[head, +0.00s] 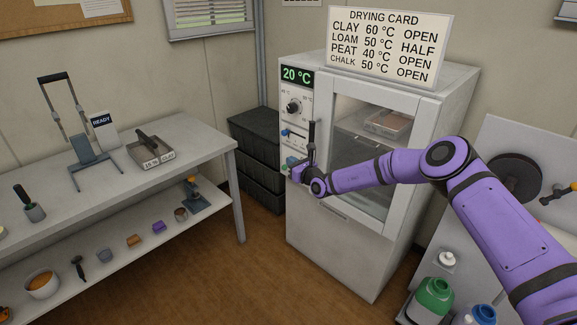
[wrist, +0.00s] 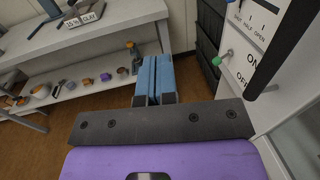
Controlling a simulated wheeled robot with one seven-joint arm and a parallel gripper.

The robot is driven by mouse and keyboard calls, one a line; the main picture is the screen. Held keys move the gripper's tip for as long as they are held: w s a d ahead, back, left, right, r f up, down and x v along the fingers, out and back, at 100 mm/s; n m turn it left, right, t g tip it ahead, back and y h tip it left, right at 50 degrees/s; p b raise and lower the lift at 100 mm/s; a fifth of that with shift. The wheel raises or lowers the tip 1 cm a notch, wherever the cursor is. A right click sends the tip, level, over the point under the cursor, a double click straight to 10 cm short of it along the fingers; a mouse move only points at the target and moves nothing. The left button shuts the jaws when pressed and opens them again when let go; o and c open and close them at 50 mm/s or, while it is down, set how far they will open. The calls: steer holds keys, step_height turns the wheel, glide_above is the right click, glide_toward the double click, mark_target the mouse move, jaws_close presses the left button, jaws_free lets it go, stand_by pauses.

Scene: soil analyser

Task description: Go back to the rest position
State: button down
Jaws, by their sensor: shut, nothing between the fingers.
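My arm reaches across the front of the white drying oven (head: 340,245). My gripper (head: 290,170) is beside the lower part of the oven's control panel, left of the door handle (head: 312,140). In the wrist view its two blue fingers (wrist: 154,80) are together with nothing between them. They point out over the floor toward the bench. A green-tipped switch (wrist: 217,60) sits on the panel by the ON and OFF marks, apart from the fingers. The oven display (head: 297,77) reads 20 °C. The glass door (head: 370,160) looks closed, with a tray (head: 387,123) behind it.
Black stacked crates (head: 256,160) stand left of the oven. A bench (head: 200,145) at left holds a tray labelled clay (head: 150,153) and a press-like stand (head: 90,160). Green (head: 433,298) and blue (head: 480,315) bottles stand low at right. Floor between bench and oven is clear.

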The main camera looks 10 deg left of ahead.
steer(key=s+r+n+g+y, duration=0.1)
steer(key=s+r+n+g, duration=0.2)
steer(key=r, duration=0.4)
steer(key=s+d+r+n+g+y, duration=0.1)
steer(key=s+r+n, duration=0.2)
steer(key=r+n, duration=0.3)
steer(key=s+r+n+g+y, duration=0.1)
steer(key=s+r+n+g, duration=0.15)
steer(key=r, duration=0.45)
steer(key=s+d+r+n+g+h, duration=0.3)
steer(key=s+d+r+n+g, duration=0.1)
steer(key=s+d+r+n, duration=0.7)
steer(key=s+d+r+n+t+h, duration=0.1)
steer(key=s+d+r+h, duration=0.35)
steer(key=s+d, duration=0.5)
steer(key=s+d+r+n+t+h, duration=0.1)
steer(key=s+d+r+n+h, duration=0.15)
steer(key=s+d+r, duration=0.45)
steer(key=s+d+f+t+h, duration=0.2)
steer(key=s+d+h, duration=0.5)
steer(key=s+d, duration=1.3)
steer(key=shift+d+f, duration=0.6)
steer(key=shift+d, duration=0.6)
